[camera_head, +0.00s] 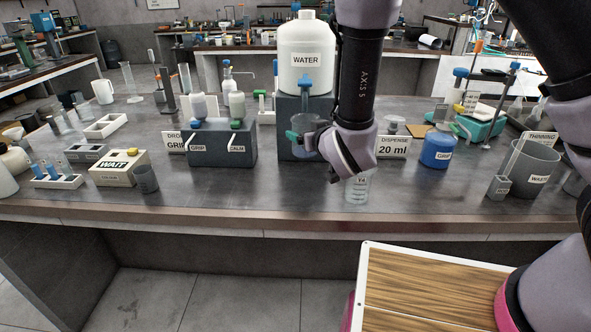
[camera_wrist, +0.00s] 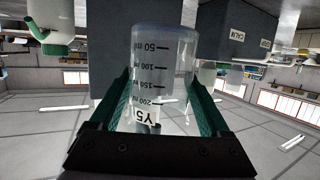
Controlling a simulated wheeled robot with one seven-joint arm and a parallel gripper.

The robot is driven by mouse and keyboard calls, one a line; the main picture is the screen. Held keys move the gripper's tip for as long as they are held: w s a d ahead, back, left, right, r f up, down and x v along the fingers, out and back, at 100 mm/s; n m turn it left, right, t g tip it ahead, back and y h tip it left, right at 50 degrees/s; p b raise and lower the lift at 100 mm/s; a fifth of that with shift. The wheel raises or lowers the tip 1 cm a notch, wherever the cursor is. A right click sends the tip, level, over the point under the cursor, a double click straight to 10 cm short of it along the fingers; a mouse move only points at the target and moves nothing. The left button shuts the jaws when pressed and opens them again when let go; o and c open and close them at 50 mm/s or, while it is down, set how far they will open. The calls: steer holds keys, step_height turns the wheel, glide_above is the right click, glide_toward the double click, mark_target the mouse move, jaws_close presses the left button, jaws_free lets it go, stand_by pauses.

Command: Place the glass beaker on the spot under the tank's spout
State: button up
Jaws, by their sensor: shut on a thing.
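The clear glass beaker (camera_head: 308,128) is in my gripper (camera_head: 302,138), in front of the dark stand of the white WATER tank (camera_head: 306,55). In the wrist view the beaker (camera_wrist: 151,62) has ml marks and a Y5 label, and it sits between my green-padded fingers (camera_wrist: 158,88). In the head view it appears roughly upright and above the bench. The tank's blue spout (camera_head: 305,82) is above the beaker. The spot under the spout cannot be made out; my wrist and the beaker cover part of that area.
Another glass vessel (camera_head: 357,189) stands on the bench below my wrist. The GRIP and CALM dispenser block (camera_head: 221,143) is left of the tank stand. The DISPENSE 20 ml sign (camera_head: 392,147) and a blue jar (camera_head: 437,149) are to the right. The front-left bench is partly clear.

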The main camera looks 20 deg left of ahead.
mark_target(303, 151)
steer(key=f, duration=0.5)
steer(key=shift+w+a+f, duration=0.3)
steer(key=shift+w+f, duration=0.05)
steer(key=shift+f, duration=2.15)
steer(key=shift+f, duration=0.15)
steer(key=o, duration=1.5)
steer(key=shift+c, duration=0.2)
steer(key=shift+r, duration=0.2)
